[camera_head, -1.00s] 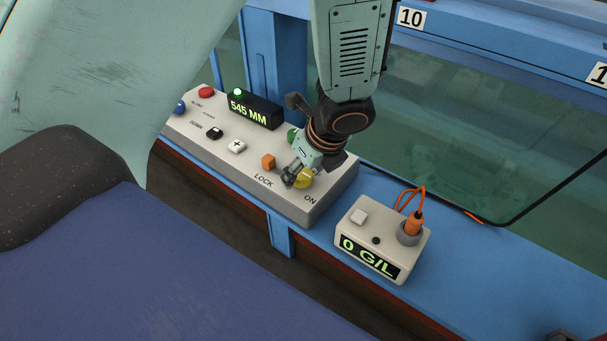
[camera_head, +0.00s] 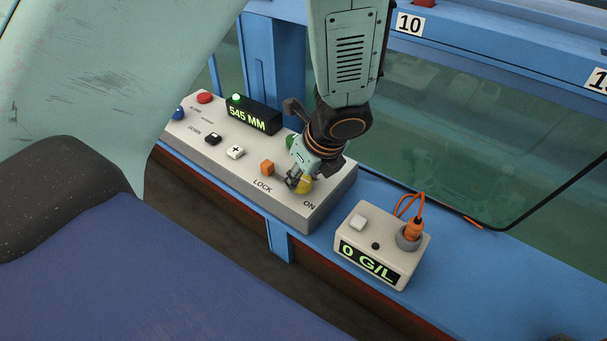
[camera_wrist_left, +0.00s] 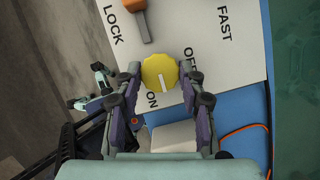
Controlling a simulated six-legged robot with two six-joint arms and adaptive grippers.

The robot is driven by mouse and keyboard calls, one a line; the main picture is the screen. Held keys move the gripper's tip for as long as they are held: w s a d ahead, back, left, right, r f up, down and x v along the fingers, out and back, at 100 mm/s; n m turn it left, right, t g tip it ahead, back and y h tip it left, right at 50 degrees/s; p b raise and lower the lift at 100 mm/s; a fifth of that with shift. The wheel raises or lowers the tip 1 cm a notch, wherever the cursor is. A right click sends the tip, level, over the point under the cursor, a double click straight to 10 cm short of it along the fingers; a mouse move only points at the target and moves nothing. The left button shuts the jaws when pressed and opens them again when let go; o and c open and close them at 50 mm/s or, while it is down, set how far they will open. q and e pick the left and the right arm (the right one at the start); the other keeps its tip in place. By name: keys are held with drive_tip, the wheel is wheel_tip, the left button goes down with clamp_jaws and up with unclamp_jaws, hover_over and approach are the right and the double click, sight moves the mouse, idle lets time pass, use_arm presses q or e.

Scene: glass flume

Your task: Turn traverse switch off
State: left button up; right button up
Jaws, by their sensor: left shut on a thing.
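The traverse switch is a yellow round knob (camera_head: 304,186) at the near right end of the grey control panel (camera_head: 325,204). My left gripper (camera_head: 297,182) reaches down from above and is shut on the knob. In the left wrist view the knob (camera_wrist_left: 160,72) sits between the two fingertips, and its white line points toward the ON label (camera_wrist_left: 152,100). The OFF label (camera_wrist_left: 190,64) is beside the right finger, and the FAST label (camera_wrist_left: 224,24) is farther up. Teal and dark parts of mine show at the left there; I cannot tell whether they are my right gripper.
An orange lever (camera_head: 267,167) stands by the LOCK label close to the knob. A display (camera_head: 254,115) reading 545 MM has a lit green lamp on top. A meter box (camera_head: 381,245) reading 0 G/L, with an orange cable, sits to the right. Glass (camera_head: 450,140) rises behind.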

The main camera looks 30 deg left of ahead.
use_arm(q)
drive_tip(key=shift+w+r+n+g+p, duration=0.15)
drive_tip(key=shift+n+g+p, duration=0.55)
drive_tip(key=shift+n+p, duration=1.1)
drive_tip(key=n+g+p, duration=0.1)
drive_tip(key=n+p, duration=0.1)
drive_tip(key=n, duration=0.1)
drive_tip(key=shift+n, duration=0.3)
drive_tip(key=n+g+p, duration=0.1)
drive_tip(key=n, duration=0.1)
drive_tip(key=shift+w+n, duration=0.15)
drive_tip(key=shift+n, duration=0.25)
drive_tip(key=n+g+h+p, duration=0.1)
drive_tip(key=n, duration=0.1)
drive_tip(key=shift+w+a+n, duration=0.1)
drive_tip(key=shift+n, duration=0.2)
drive_tip(key=n, duration=0.2)
drive_tip(key=n+g+h, duration=0.1)
drive_tip(key=n, duration=0.2)
drive_tip(key=shift+w+a+h+p, duration=0.1)
drive_tip(key=shift+a+h+p, duration=0.05)
drive_tip(key=shift+h+p, duration=0.2)
drive_tip(key=o, duration=1.2)
